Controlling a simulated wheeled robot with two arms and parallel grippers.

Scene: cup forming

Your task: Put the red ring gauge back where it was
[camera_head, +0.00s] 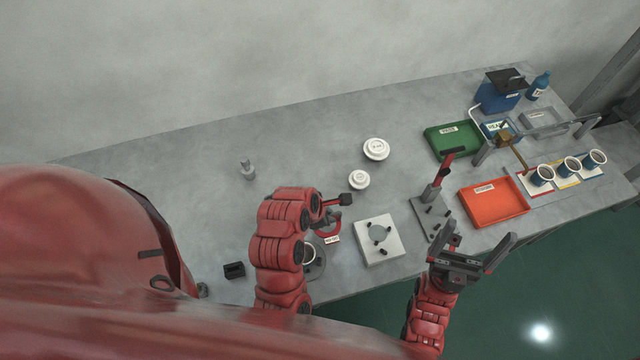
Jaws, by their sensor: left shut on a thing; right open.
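The red ring gauge (333,230) is a red ring with a small white label, near the front middle of the table in the head view. My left gripper (335,204) is shut on it, and my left arm hides part of the ring. A grey round stand (318,267) with a pale ring-shaped part (309,253) is just below and left of the red ring, partly behind my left arm. Whether the red ring touches the table cannot be told. My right gripper (475,256) is open and empty over the table's front edge.
A square metal plate (370,255) with a round recess and a toggle clamp (432,203) stand to the right. Green (452,140) and orange (494,201) trays and several cups (570,166) are further right. White discs (376,149) lie behind. The table's back left is mostly clear.

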